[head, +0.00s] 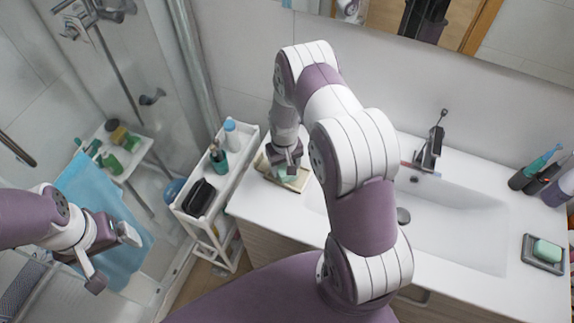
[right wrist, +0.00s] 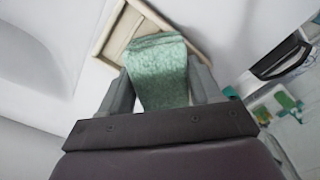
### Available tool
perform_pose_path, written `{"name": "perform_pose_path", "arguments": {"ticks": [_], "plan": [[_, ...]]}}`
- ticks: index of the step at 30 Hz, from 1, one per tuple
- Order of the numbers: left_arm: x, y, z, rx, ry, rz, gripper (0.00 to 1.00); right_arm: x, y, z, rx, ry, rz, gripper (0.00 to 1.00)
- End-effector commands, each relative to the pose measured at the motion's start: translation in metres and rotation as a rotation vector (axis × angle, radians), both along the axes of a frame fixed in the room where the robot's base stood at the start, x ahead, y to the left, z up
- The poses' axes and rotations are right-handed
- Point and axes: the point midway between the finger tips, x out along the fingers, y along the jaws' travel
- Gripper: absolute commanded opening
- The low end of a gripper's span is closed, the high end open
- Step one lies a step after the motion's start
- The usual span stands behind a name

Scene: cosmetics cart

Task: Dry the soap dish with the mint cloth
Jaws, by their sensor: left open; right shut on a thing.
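The mint cloth (right wrist: 160,80) is between the fingers of my right gripper (right wrist: 162,88) in the right wrist view. In the head view my right gripper (head: 285,160) is low over the left end of the counter, with little of the cloth (head: 287,173) showing beneath it. A shallow beige tray (head: 300,184) lies under the cloth; I cannot tell whether they touch. The dark soap dish (head: 528,258) with a green soap bar (head: 547,250) stands at the counter's far right, away from both grippers. My left gripper (head: 112,262) is open and empty at the left.
A white cart (head: 206,218) with bottles and a black pouch stands left of the counter. The sink (head: 450,225) and its dark faucet (head: 431,150) lie between tray and soap dish. Cups with brushes (head: 525,178) stand at the right. A blue towel (head: 85,185) hangs behind my left arm.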

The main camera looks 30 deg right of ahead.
Motion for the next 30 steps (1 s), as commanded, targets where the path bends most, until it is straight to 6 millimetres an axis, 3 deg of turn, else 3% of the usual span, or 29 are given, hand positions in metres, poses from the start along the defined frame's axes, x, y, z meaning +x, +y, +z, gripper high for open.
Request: {"name": "perform_pose_path", "arguments": {"ticks": [11, 25, 30], "plan": [[0.000, 0.000, 0.005, 0.000, 0.000, 0.000, 0.91, -0.015, -0.012, 0.000, 0.000, 0.001, 0.000, 0.39], [0.000, 0.000, 0.053, 0.000, 0.000, 0.000, 0.91, -0.013, -0.012, 0.064, 0.000, -0.001, 0.000, 0.39], [0.000, 0.000, 0.055, 0.000, 0.000, 0.000, 0.91, -0.013, -0.012, 0.068, 0.000, -0.001, 0.000, 0.39]]}}
